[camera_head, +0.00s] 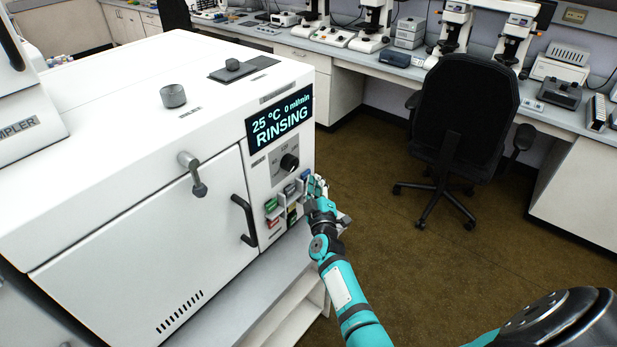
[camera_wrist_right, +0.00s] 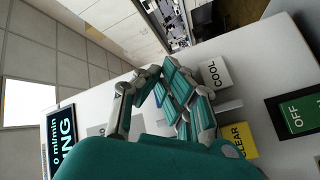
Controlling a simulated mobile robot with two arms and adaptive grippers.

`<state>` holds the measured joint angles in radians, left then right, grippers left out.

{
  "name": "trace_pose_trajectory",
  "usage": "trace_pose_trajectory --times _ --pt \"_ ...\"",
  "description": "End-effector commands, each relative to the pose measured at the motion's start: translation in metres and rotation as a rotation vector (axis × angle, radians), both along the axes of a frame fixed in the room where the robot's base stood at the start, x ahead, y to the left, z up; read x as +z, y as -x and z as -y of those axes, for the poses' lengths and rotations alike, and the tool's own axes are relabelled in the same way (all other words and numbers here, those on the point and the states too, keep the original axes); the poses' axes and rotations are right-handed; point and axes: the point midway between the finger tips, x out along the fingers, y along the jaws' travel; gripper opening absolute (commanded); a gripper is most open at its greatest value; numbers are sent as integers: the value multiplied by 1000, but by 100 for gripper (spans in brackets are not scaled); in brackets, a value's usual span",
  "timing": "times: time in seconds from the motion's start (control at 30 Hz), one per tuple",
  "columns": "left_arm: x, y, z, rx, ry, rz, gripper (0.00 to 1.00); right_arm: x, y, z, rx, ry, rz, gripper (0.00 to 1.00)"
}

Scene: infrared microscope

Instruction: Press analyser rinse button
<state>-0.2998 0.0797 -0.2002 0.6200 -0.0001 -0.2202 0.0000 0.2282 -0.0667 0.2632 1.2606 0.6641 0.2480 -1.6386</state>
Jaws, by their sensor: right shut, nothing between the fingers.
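The analyser (camera_head: 130,130) is a large white cabinet on the left of the head view. Its display (camera_head: 279,122) reads "25 °C 0 ml/min RINSING". Coloured buttons, including a green one (camera_head: 271,205), sit low on the panel below the display. My right gripper (camera_head: 317,186) is shut and empty beside the right edge of this button group. In the wrist view my right gripper (camera_wrist_right: 160,75) is close to a white COOL button (camera_wrist_right: 215,73) and a yellow CLEAR button (camera_wrist_right: 238,140). I cannot make out a rinse label, and contact cannot be told. My left gripper is not in view.
A black knob (camera_head: 289,162) is above the buttons, and a black door handle (camera_head: 244,221) is to their left. A black chair (camera_head: 465,105) stands right, before a bench (camera_head: 565,115) with microscopes. The brown floor between is clear.

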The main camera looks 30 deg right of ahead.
Motion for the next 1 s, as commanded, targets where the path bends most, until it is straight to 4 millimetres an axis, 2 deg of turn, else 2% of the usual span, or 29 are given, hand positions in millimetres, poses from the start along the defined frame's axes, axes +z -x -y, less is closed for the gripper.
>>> trace_pose_trajectory --times 0.4,0.77,1.0 --pt "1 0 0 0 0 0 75 1 -1 -1 1 0 1 0" --pt "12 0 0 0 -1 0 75 2 15 6 0 1 1 0" --pt "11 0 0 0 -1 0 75 1 16 6 1 0 1 0"
